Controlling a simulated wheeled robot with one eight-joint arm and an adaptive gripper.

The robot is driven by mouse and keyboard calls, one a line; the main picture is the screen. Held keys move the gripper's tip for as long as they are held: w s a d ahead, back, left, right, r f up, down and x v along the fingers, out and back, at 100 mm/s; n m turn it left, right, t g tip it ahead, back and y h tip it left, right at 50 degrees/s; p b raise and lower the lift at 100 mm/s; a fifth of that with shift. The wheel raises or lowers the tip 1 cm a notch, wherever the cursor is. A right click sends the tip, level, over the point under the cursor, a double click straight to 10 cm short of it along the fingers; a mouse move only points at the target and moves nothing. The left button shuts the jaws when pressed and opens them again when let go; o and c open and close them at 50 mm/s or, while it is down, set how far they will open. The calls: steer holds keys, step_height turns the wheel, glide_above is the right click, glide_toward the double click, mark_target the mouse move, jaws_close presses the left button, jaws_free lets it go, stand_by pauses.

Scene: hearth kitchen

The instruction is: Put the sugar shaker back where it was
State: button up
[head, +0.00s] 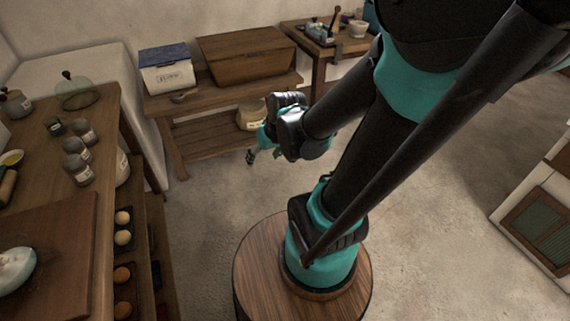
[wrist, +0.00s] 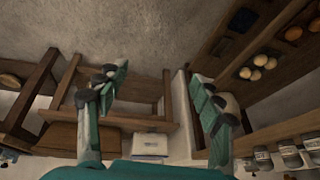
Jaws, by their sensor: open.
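My gripper (head: 256,150) hangs over the floor in front of the low wooden bench in the head view. In the wrist view its two fingers (wrist: 160,82) stand wide apart with nothing between them. Several grey labelled jars stand on the left table, one (head: 78,168) near its right edge and another (head: 84,132) farther back. Jars also show in the wrist view at the lower right, one of them (wrist: 290,154) with a pale label. I cannot tell which, if any, is the sugar shaker. My gripper is apart from all of them.
The left table (head: 104,105) has egg trays (head: 123,238) below its edge. A pale rounded vessel (head: 122,168) shows beside that edge. The bench carries a white bin (head: 168,78) and a wooden box (head: 248,60). The floor between is clear.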

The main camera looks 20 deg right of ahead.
steer(key=s+d+f+m+h, duration=0.1)
steer(key=s+d+m+h, duration=0.1)
steer(key=s+d, duration=0.2)
steer(key=shift+d, duration=0.75)
stand_by(0.4)
